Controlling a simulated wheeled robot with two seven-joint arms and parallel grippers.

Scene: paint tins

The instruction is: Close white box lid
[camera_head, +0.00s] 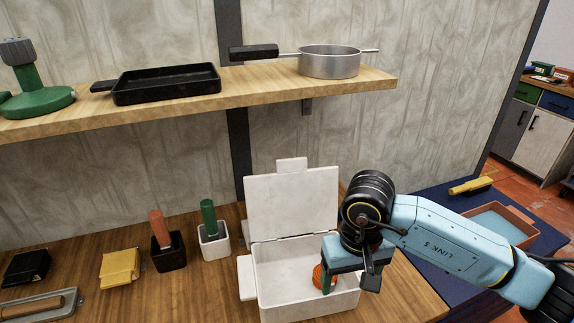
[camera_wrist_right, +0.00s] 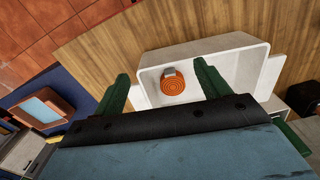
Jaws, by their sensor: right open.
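The white box (camera_head: 281,274) stands on the wooden table with its lid (camera_head: 293,203) raised upright at the back. An orange round thing with a small grey part (camera_wrist_right: 173,86) lies inside the box; it partly shows in the head view (camera_head: 318,277). My right gripper (camera_head: 327,284) is over the right part of the box, pointing down, and hides some of the interior. My left gripper is out of view.
A red-handled thing in a black holder (camera_head: 167,254) and a green-handled one in a white holder (camera_head: 213,237) stand left of the box. A yellow block (camera_head: 119,268) lies further left. A wooden shelf (camera_head: 260,93) with a pan (camera_head: 329,62) and black tray (camera_head: 167,84) hangs above.

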